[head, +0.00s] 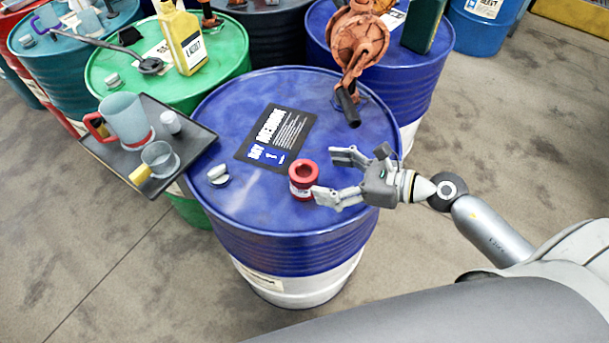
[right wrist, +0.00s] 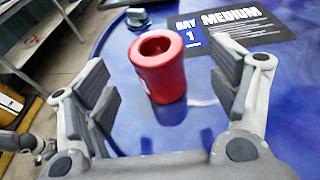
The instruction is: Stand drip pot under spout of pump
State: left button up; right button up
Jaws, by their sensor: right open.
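The drip pot, a small red open-topped pot (head: 303,178), stands upright on the front blue drum. It also shows in the right wrist view (right wrist: 160,70), ahead of and between the open fingers. The orange-brown pump (head: 358,45) is at the drum's back right. Its dark spout (head: 347,106) points down over the drum top, behind and right of the pot. My right gripper (head: 333,176) is open and empty just right of the pot, its fingers pointing left. I cannot tell if a finger touches the pot. My left gripper is not in view.
The blue drum top (head: 230,110) has a black label (head: 277,135) and a metal bung (head: 218,174). A dark tray (head: 190,127) at its left holds a red-handled jug (head: 124,118) and a smaller cup (head: 160,158). A green drum (head: 115,75) stands behind left.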

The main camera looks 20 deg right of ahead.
aim_at(315, 174)
jog(key=shift+w+a, duration=0.25)
jog(key=shift+w, duration=0.05)
jog(key=shift+w+a+f, duration=0.1)
jog(key=shift+a, duration=0.05)
jog(key=shift+w+a+p, duration=0.35)
jog(key=shift+a+p, duration=0.3)
jog(key=shift+p, duration=0.1)
jog(key=p+x, duration=0.1)
jog(key=x, duration=0.2)
jog(key=shift+a+f, duration=0.1)
jog(key=shift+a, duration=0.05)
jog(key=shift+w+a+f, duration=0.15)
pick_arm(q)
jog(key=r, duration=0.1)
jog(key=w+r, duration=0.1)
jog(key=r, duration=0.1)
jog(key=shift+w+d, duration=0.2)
pick_arm(e)
jog(key=shift+c, duration=0.5)
jog(key=c, duration=1.2)
jog(key=shift+c, duration=0.5)
